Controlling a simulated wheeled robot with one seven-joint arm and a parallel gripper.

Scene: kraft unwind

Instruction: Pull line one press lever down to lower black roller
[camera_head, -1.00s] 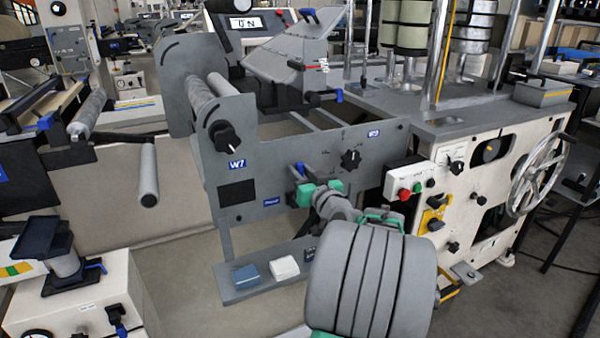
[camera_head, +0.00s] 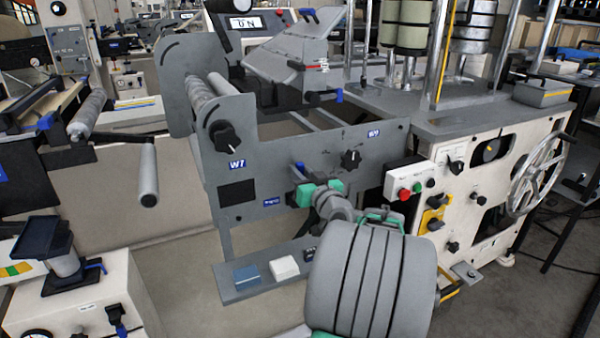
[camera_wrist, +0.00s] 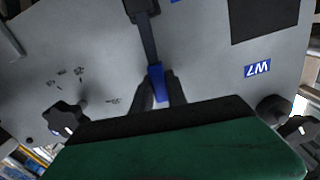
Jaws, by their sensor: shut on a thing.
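The press lever (camera_wrist: 143,30) is a dark bar with a blue grip (camera_wrist: 156,82) at its end, in front of the grey machine panel (camera_head: 335,150). My gripper (camera_wrist: 159,90) is shut on the blue grip, with one dark finger on each side. In the head view a bit of blue lever (camera_head: 300,169) shows just above the green part of my wrist, and my arm hides the fingertips there. The black roller cannot be told for sure in these views.
Black knobs (camera_head: 351,159) and (camera_head: 225,138) stick out of the panel beside the lever. A shelf with a blue block (camera_head: 247,274) and a white block (camera_head: 284,267) lies below.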

